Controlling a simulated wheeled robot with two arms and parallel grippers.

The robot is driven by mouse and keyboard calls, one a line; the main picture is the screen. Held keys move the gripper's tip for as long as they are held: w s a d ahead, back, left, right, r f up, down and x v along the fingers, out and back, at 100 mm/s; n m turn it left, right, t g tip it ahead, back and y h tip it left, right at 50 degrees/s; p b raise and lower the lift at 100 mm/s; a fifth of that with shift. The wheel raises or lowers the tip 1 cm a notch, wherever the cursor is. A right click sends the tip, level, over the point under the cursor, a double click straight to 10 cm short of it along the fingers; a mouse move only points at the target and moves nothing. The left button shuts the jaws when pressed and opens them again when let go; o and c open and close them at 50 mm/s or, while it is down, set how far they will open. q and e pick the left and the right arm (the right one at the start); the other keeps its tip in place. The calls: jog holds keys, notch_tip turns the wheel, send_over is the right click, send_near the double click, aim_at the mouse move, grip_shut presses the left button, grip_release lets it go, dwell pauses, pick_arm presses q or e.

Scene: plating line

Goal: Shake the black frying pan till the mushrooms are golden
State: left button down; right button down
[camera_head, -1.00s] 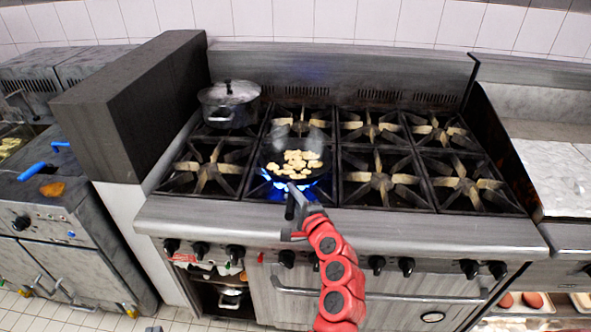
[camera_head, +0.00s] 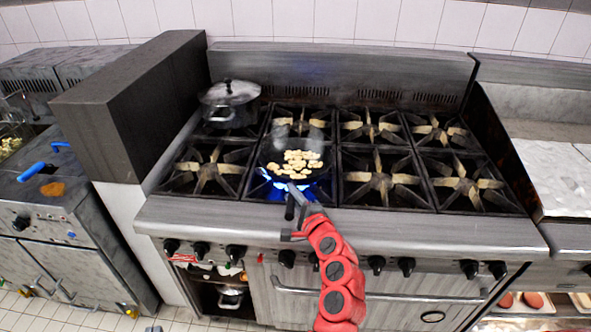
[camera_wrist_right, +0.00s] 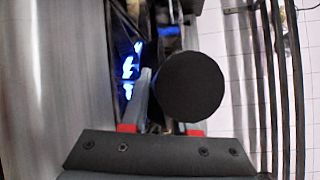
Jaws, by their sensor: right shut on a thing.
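The black frying pan (camera_head: 314,175) sits over a front burner in the left half of the stove, with blue flame showing at its near edge. Pale yellow to light tan mushroom pieces (camera_head: 297,162) lie loosely grouped in it, and faint steam hangs above. My right gripper (camera_head: 297,212) is shut on the pan's black handle (camera_head: 290,207) at the stove's front edge. In the right wrist view the round handle end (camera_wrist_right: 190,88) fills the middle and hides most of the pan. My left gripper does not show.
A lidded steel pot (camera_head: 229,104) stands on the back left burner. The burners (camera_head: 381,180) right of the pan are empty. A tall dark block (camera_head: 135,105) borders the stove on the left, beside a fryer with blue handles (camera_head: 31,171). Control knobs line the front.

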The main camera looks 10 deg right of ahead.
aim_at(292, 206)
jog(key=s, duration=0.2)
jog(key=s+a, duration=0.1)
jog(key=shift+s+r, duration=0.15)
jog(key=shift+s, duration=0.25)
jog(key=shift+w+d+r, duration=0.15)
jog(key=shift+w+d, duration=0.1)
jog(key=shift+w, duration=0.6)
jog(key=shift+w+d+r, duration=0.15)
jog(key=shift+w+d, duration=0.05)
jog(key=shift+w, duration=0.6)
jog(key=shift+w+d+f, duration=0.15)
jog(key=shift+w+f, duration=0.25)
jog(key=shift+s+a+r, duration=0.2)
jog(key=shift+a+f, duration=0.1)
jog(key=shift+a, duration=0.15)
jog(key=c, duration=0.6)
grip_release()
jog(key=shift+s, duration=0.1)
jog(key=shift+f, duration=0.1)
